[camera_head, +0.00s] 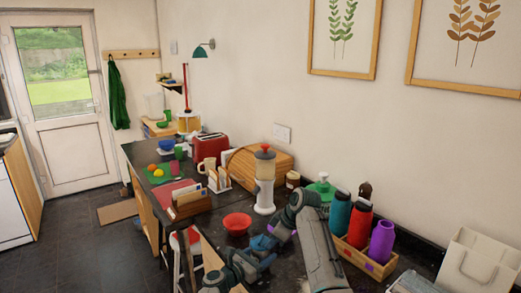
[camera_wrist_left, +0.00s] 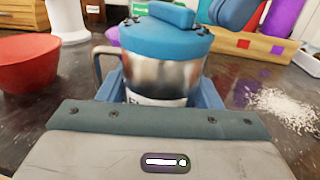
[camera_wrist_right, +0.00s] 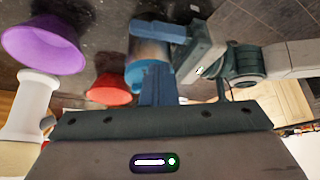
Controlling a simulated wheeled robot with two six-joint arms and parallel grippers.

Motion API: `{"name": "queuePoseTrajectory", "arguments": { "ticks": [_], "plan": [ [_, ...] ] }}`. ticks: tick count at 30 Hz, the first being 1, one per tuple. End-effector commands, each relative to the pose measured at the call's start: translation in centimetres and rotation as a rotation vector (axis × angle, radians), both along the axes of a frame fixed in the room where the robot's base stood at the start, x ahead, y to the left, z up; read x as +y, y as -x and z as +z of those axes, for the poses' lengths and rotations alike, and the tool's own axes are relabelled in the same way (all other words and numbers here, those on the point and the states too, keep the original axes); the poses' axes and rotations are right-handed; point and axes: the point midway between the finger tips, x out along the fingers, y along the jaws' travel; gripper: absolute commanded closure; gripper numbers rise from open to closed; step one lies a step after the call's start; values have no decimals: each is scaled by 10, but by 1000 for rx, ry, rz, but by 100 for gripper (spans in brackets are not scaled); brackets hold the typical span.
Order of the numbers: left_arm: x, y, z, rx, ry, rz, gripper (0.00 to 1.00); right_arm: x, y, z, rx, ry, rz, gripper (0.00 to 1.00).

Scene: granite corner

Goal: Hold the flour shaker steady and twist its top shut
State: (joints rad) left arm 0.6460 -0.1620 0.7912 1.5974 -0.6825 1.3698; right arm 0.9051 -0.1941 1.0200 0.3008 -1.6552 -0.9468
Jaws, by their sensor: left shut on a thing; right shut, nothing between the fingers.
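The flour shaker is a metal cup (camera_wrist_left: 160,76) with a handle at its left and a blue lid (camera_wrist_left: 170,38) with a raised bar. My left gripper (camera_wrist_left: 165,92) is shut around the cup and holds it upright. The lid sits on the cup's rim; whether it is fully turned shut cannot be told. The right wrist view shows the lid (camera_wrist_right: 137,74) beyond my right gripper (camera_wrist_right: 158,72), which is shut and empty close to it. Contact there cannot be told. In the head view my left gripper (camera_head: 262,246) and right gripper (camera_head: 281,231) largely hide the shaker.
A red bowl (camera_head: 237,222) and a white grinder (camera_head: 264,190) stand nearby. A purple bowl (camera_wrist_right: 43,43) is close to the shaker. White powder (camera_wrist_left: 284,108) lies on the dark counter. A wooden crate (camera_head: 362,258) of bottles stands at the right.

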Motion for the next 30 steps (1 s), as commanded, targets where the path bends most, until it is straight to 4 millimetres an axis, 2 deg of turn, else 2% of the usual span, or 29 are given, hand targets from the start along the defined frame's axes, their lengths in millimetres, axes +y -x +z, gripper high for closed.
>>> {"name": "queuePoseTrajectory", "arguments": {
  "ticks": [30],
  "plan": [
    [-1, 0, 0, 0, 0, -1, 68, 7, -8, 0, -1, -1, 1, 100]
  ]
}}
